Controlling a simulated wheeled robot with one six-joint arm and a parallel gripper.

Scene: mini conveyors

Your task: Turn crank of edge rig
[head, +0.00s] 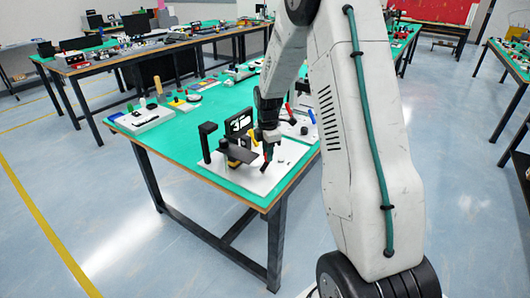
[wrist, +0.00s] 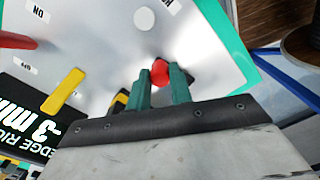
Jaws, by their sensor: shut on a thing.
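The edge rig is a white plate (head: 232,178) at the near corner of the green-topped table, carrying a black post (head: 207,143) and a black sign (head: 238,123). The sign also shows in the wrist view (wrist: 35,128), with part of "EDGE RIG" readable. My gripper (head: 267,152) is down over the rig's right part. In the wrist view its two green fingers (wrist: 160,78) are shut on the red crank knob (wrist: 160,71). The crank's arm is mostly hidden by the fingers; a dark piece shows beside them.
A yellow lever (wrist: 64,91) and a red handle (wrist: 16,40) lie left of my fingers in the wrist view. The table edge (head: 268,208) is close to the rig. Other rigs stand farther along the green table (head: 185,143). The floor at left is clear.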

